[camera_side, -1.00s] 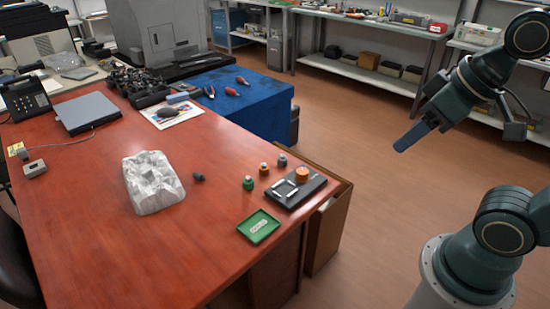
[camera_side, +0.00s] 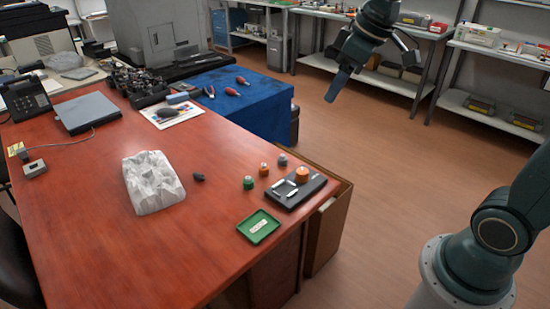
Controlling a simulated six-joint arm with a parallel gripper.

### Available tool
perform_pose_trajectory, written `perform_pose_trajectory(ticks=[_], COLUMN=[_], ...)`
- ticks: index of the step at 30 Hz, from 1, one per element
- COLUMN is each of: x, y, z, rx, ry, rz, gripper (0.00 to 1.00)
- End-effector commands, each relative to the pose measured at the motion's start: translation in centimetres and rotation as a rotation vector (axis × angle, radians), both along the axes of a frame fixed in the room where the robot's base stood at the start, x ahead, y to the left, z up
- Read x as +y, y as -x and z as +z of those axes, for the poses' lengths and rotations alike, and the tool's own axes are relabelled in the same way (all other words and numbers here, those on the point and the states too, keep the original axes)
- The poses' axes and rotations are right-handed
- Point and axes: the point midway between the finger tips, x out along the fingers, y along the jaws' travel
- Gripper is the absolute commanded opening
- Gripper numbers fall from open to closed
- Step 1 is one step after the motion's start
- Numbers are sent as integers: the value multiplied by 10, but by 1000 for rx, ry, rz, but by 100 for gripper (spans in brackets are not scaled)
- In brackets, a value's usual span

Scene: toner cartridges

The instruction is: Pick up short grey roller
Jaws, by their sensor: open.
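A short dark grey piece (camera_side: 199,177) lies on the red-brown table, just right of a crumpled white object (camera_side: 153,183). A small grey knob-like piece (camera_side: 282,160) stands farther right, behind an orange piece (camera_side: 264,170). I cannot tell for sure which of the two grey pieces is the short grey roller. My gripper (camera_side: 334,91) is in the air over the floor, right of the blue-covered stand and well away from both grey pieces. It is open and empty, with its fingers seen nearly edge-on.
A green piece (camera_side: 248,183), a green tray (camera_side: 258,227) with a white label and a black holder (camera_side: 293,190) with an orange knob sit near the table's right edge. The table's front middle is clear. Red-handled tools (camera_side: 242,81) lie on the blue cloth.

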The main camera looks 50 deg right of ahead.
Motion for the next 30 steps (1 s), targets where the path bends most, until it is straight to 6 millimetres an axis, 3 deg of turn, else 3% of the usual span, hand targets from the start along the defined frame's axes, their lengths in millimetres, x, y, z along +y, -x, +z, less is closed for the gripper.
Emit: perform_pose_trajectory(ticks=[6,17,30], x=[-18,-55,-110], y=[-50,-124,-193], z=[-15,-57,-140], rx=[24,45,55], ry=[5,3,-16], rz=[80,212,374], gripper=[58,58,58])
